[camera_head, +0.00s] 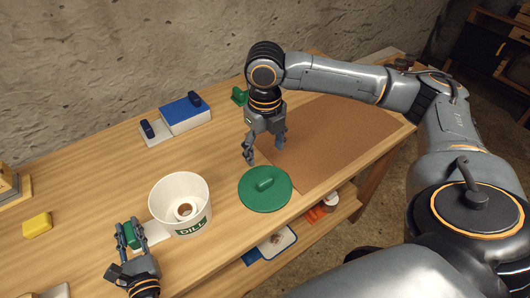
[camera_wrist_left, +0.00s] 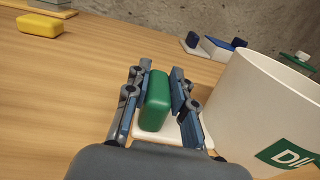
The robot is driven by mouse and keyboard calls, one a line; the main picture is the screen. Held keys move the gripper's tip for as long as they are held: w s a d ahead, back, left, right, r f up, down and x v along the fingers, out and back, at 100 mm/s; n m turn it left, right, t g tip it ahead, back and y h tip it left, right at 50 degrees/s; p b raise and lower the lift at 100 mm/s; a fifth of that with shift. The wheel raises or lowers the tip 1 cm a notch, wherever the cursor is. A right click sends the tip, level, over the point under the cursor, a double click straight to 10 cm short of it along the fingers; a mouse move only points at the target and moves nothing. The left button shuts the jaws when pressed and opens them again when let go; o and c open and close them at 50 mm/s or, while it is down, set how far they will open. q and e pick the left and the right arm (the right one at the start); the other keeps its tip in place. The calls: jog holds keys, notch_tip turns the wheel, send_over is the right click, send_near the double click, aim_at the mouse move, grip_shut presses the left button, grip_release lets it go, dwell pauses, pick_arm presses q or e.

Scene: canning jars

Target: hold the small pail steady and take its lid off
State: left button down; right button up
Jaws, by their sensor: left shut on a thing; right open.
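The small white pail (camera_head: 170,197) with a green DILL label stands open on the table, a ring-shaped brown and white thing inside it. Its side also shows in the left wrist view (camera_wrist_left: 256,105). The green lid (camera_head: 264,198) with a raised grip lies flat on the table, right of the pail and apart from it. My left gripper (camera_head: 127,226) is shut on a green handle (camera_wrist_left: 154,103) on a white plate (camera_wrist_left: 195,151) beside the pail; whether the plate joins the pail is unclear. My right gripper (camera_head: 265,153) is open and empty, pointing down just behind the lid.
A brown mat (camera_head: 335,145) covers the table's right part. A blue-topped block (camera_head: 185,114) with dark blue knobs lies at the back. A yellow block (camera_head: 37,225) is at the left. A shelf below the front edge holds a few things.

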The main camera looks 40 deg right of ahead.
dwell(0.3)
pick_arm(q)
jog(key=c, duration=1.1)
grip_release()
jog(key=shift+o, duration=0.2)
